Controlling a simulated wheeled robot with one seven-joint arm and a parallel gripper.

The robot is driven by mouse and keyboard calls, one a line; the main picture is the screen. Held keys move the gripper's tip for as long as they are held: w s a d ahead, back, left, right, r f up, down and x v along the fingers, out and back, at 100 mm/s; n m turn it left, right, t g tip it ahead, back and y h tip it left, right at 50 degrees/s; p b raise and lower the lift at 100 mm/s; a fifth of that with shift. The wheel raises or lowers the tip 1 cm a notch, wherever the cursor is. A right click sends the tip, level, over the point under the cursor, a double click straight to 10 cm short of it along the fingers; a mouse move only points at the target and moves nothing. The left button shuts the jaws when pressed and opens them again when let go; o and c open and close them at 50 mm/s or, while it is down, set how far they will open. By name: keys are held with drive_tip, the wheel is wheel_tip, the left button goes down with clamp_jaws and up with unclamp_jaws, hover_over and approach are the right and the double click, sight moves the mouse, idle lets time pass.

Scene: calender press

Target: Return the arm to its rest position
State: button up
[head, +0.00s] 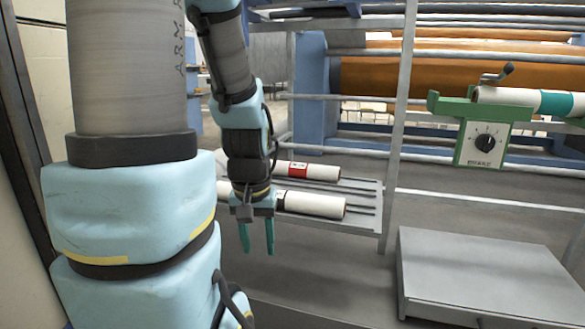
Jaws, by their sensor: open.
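My arm (236,85) stands large at the left, and its far part hangs down behind the near links. My gripper (257,240) points downward with its two green fingers apart and nothing visible between them. It hangs in front of the left part of a low grey rack (372,232). On the rack lie a white roll (318,205) just right of the gripper and a second white roll with a red label (318,171) behind it. The left ends of both rolls are partly hidden by my arm.
A grey platform (485,268) lies low at the right. A green brake unit (484,143) with a dial is above it, by a white and teal roll (555,103). An upright post (399,120) and rails stand before a large orange roller (375,76). Grey floor lies open between rack and platform.

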wheel_tip(320, 180, up, 38)
drive_tip(key=p, duration=3.6)
drive_tip(key=shift+w+f, duration=0.15)
drive_tip(key=shift+f, duration=0.1)
drive_tip(key=shift+d, duration=0.1)
